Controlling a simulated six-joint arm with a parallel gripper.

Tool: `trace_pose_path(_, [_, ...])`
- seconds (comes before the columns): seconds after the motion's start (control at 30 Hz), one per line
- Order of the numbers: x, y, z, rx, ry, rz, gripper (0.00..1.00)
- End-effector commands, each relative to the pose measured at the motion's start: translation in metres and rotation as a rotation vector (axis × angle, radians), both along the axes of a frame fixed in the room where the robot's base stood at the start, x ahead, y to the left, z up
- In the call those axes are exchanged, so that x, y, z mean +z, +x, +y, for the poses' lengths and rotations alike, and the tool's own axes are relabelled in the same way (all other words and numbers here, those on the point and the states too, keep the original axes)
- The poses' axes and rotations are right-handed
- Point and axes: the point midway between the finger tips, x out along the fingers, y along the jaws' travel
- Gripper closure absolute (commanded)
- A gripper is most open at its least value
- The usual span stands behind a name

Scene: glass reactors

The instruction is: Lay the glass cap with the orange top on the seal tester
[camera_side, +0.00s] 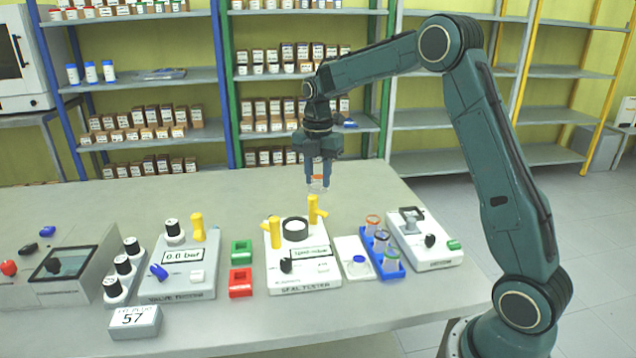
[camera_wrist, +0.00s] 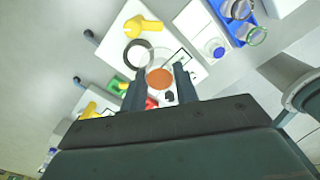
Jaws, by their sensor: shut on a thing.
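My gripper (camera_side: 318,178) is shut on the glass cap (camera_side: 317,186), which has an orange top and clear glass below. It holds the cap in the air above the seal tester (camera_side: 305,289). In the wrist view the orange top (camera_wrist: 160,79) sits between the two fingers of my gripper (camera_wrist: 158,82). The seal tester has a black-rimmed round seat (camera_side: 295,229) with a yellow post on either side. The seat also shows in the wrist view (camera_wrist: 139,55), up and left of the cap. The cap is apart from the tester.
The valve tester (camera_side: 180,291) stands to the left, with green (camera_side: 241,251) and red (camera_side: 240,282) holders between. Table behind the testers is clear.

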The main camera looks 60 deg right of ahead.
Motion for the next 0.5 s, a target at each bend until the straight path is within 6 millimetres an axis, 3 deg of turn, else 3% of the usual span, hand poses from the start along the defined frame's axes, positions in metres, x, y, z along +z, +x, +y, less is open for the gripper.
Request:
trace_pose_path(0.2, [-0.024, 0.035, 0.022, 0.002, 0.000, 0.001, 0.90])
trace_pose_path(0.5, [-0.035, 0.050, 0.033, 0.000, -0.001, -0.001, 0.90])
